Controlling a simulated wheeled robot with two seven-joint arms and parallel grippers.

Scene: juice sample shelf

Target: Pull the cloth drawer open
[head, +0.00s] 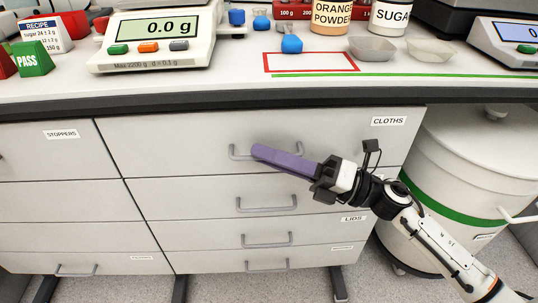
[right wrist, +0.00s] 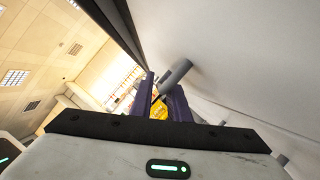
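The cloth drawer (head: 335,135) is the top one under the counter on the right, marked by a CLOTHS label (head: 388,121). Its front looks flush with the cabinet. Its grey bar handle (head: 238,153) is partly hidden by my right gripper (head: 256,150), whose purple fingers reach it from the right. In the right wrist view the handle (right wrist: 176,73) lies at the fingertips (right wrist: 160,90), with a narrow gap showing between the fingers. I cannot tell whether they grip the bar or only stand around it. My left gripper is not in view.
More handled drawers lie below, with a STOPPERS drawer (head: 50,150) to the left. A white bin (head: 470,165) with a green band stands right of the cabinet. The counter above holds a scale (head: 155,40), jars and dishes. Floor is clear in front of the drawers.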

